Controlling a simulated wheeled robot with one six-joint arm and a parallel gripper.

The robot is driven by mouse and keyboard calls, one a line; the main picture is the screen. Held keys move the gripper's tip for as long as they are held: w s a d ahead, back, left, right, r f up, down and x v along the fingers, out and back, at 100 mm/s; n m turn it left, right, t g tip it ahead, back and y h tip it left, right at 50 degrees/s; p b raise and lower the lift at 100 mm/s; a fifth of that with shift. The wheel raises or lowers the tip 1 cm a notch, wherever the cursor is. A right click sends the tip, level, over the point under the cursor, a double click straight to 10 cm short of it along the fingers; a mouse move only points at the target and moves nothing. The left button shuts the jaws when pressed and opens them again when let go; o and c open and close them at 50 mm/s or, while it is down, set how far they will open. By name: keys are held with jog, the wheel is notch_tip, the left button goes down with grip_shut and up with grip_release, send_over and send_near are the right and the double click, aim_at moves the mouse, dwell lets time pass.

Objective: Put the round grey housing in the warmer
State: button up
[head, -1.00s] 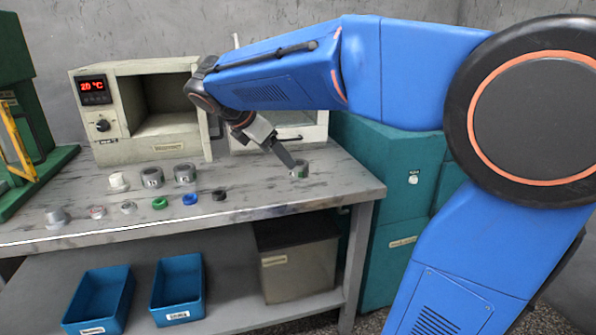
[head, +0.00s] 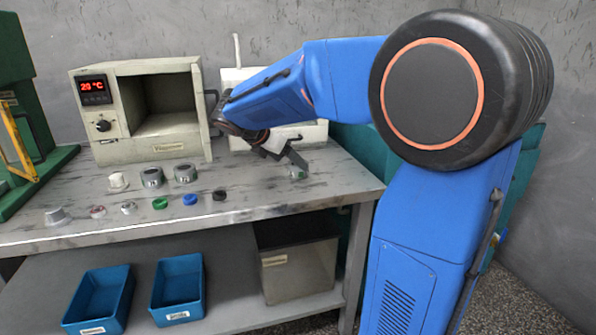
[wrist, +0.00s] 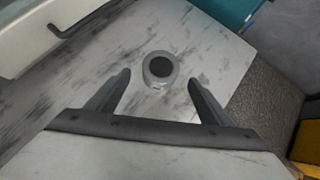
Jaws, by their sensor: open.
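A round grey housing (wrist: 158,70) with a dark centre stands on the bench near its right end. In the wrist view it lies just ahead of and between my open fingertips, with free space on both sides. In the head view the housing (head: 299,174) is partly hidden by my gripper (head: 294,162), which is above and beside it. My gripper is open and empty. The warmer (head: 110,140) is a beige box at the back left of the bench with a red 20 °C display. Its front is open and its chamber looks empty.
Two similar grey rings (head: 152,177) (head: 184,173), a white part (head: 118,181) and several small coloured parts (head: 160,203) stand left on the bench. A white box (head: 305,134) stands behind my gripper. Blue bins (head: 178,290) sit below. The bench's right edge is close to the housing.

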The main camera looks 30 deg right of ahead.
jog(key=shift+x, duration=3.15)
jog(key=shift+d+r, duration=0.15)
jog(key=shift+r, duration=0.05)
jog(key=c, duration=1.5)
jog(key=shift+c, duration=0.2)
jog(key=shift+r, duration=0.1)
notch_tip(320, 180, up, 10)
jog(key=shift+f, duration=0.1)
